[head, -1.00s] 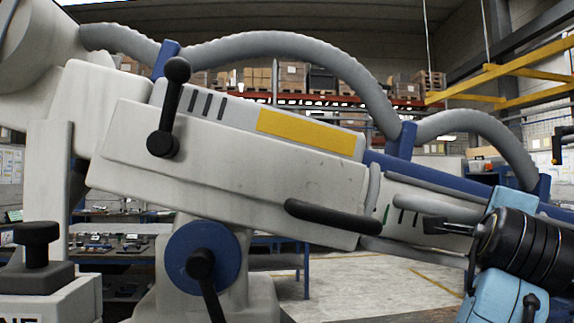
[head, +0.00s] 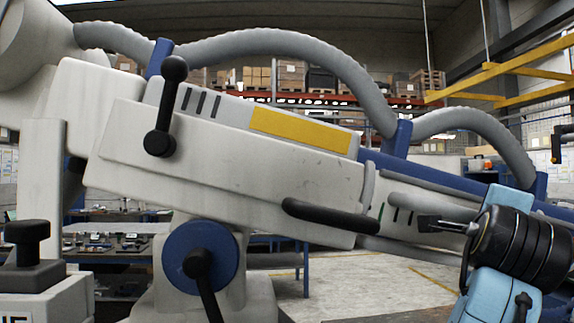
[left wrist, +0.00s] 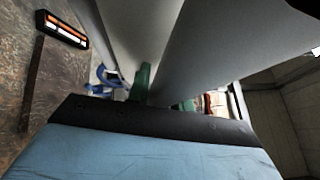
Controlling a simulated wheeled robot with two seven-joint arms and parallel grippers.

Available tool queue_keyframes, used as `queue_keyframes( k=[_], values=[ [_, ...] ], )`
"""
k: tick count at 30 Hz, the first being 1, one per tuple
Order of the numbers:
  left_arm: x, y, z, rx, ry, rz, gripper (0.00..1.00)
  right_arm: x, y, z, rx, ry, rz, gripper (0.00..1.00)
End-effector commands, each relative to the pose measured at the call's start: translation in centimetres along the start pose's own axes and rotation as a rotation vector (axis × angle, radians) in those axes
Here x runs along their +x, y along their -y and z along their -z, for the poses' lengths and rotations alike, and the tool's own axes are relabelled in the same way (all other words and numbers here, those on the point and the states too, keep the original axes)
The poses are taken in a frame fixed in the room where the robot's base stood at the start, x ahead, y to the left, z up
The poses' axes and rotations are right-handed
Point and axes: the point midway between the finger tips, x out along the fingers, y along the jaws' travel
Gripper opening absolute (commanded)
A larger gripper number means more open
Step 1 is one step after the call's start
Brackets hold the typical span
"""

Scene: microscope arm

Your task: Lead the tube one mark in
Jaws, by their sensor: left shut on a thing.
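The grey microscope arm slants down to the right in the head view. Its light housing (head: 235,170) has a yellow panel. My left gripper (head: 445,224), dark-fingered with a black ribbed wrist and light blue body, reaches in at the right and is shut on the tube; the exact contact is unclear. Its light blue body (left wrist: 140,150) fills the bottom of the left wrist view, below grey-white surfaces. My right gripper is out of view.
A black handle (head: 330,217) lies along the housing's lower edge near my gripper. A black lever knob (head: 174,68) and a blue pivot disc (head: 222,258) stand out to the left. A corrugated hose (head: 290,45) arches above. Open floor lies behind, below the tube.

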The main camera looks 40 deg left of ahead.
Motion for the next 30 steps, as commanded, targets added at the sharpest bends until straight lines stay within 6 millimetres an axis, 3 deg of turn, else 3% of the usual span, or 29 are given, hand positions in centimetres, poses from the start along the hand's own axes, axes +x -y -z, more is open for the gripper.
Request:
queue_keyframes(
  k=[17, 30],
  values=[
    [-1.1, -0.1, -1.6, 0.000, 0.005, -0.002, 0.00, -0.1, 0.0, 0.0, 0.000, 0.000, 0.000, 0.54],
    [-1.0, -0.1, -1.5, 0.000, 0.004, -0.003, 0.00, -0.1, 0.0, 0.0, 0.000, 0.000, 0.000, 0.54]
  ],
)
